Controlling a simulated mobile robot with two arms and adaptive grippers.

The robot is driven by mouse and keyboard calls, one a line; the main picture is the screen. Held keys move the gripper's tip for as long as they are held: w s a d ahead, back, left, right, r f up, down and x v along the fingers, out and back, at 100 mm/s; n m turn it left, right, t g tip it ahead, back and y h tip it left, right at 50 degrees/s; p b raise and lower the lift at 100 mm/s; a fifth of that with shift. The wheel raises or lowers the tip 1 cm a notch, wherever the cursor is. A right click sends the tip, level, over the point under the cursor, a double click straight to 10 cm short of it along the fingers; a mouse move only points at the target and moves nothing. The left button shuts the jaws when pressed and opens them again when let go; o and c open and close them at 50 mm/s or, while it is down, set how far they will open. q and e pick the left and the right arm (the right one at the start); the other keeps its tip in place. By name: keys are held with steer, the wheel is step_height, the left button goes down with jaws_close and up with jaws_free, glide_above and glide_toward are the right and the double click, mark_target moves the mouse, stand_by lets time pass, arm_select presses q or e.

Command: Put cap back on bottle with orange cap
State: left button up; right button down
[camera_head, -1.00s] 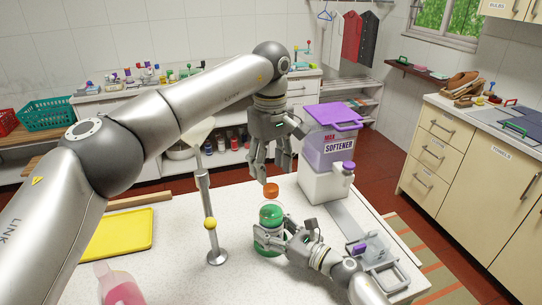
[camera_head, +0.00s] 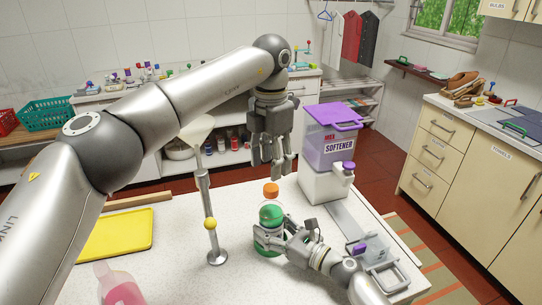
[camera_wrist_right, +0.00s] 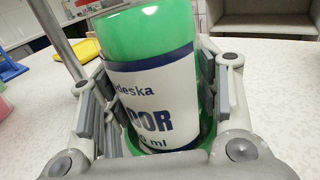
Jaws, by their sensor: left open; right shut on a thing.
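A green bottle (camera_head: 270,216) with a white label stands on the white table, and the orange cap (camera_head: 271,190) sits at its top. Whether the cap is fully seated I cannot tell. My right gripper (camera_head: 268,240) is shut around the bottle's lower body; in the right wrist view its fingers flank the bottle (camera_wrist_right: 150,50) and its label on both sides. My left gripper (camera_head: 270,168) is open and empty, fingers pointing down, above and apart from the cap.
A purple-lidded softener dispenser (camera_head: 330,150) stands just behind and right of the bottle.

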mark_target(271, 187)
arm_select(q)
steer(key=n, duration=0.6)
steer(key=shift+r, duration=0.2)
steer(key=n, duration=0.4)
steer(key=shift+r+n, duration=0.15)
steer(key=shift+n, duration=0.15)
steer(key=n, duration=0.3)
steer(key=shift+r, duration=0.1)
steer(key=shift+f, duration=4)
steer(key=shift+c, duration=0.3)
